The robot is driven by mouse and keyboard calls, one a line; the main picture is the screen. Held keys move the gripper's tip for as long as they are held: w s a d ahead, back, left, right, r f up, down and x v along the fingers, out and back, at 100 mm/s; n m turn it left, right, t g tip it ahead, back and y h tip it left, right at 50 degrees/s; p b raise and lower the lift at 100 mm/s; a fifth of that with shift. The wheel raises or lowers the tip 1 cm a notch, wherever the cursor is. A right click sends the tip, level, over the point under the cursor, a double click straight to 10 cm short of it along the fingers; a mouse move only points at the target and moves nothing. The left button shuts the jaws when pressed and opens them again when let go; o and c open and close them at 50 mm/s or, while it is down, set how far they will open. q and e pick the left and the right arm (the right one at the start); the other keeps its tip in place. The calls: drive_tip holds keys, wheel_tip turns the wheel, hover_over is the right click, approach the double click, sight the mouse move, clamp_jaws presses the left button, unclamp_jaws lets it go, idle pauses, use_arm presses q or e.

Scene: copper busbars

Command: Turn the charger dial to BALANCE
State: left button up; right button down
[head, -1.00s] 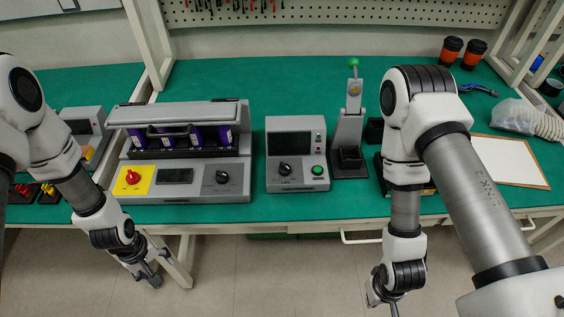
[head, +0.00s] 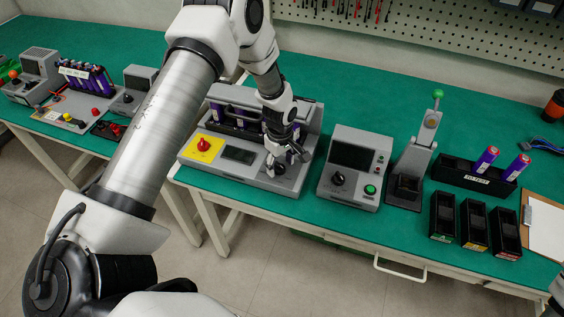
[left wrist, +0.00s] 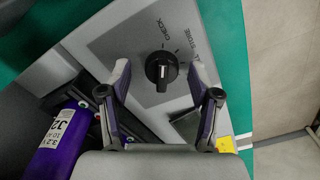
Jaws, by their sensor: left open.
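The charger (head: 190,158) is a grey unit with a lid, purple cells, a small display and a red knob on a yellow plate. Its black dial (head: 278,170) is at the right of its front panel. My right gripper is out of view.
A grey tester (head: 352,160) with its own black knob stands right of the charger, then a green-knobbed press (head: 412,165). Black bins (head: 474,225) and a TO TEST tray (head: 458,178) are further right. A purple cell (left wrist: 65,140) lies close to my left gripper.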

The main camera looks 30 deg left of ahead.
use_arm(q)
drive_tip(key=shift+a+f, duration=0.1)
drive_tip(key=c, duration=0.3)
drive_tip(key=shift+s, duration=0.1)
drive_tip(key=c, duration=0.8)
drive_tip(key=shift+c, duration=0.2)
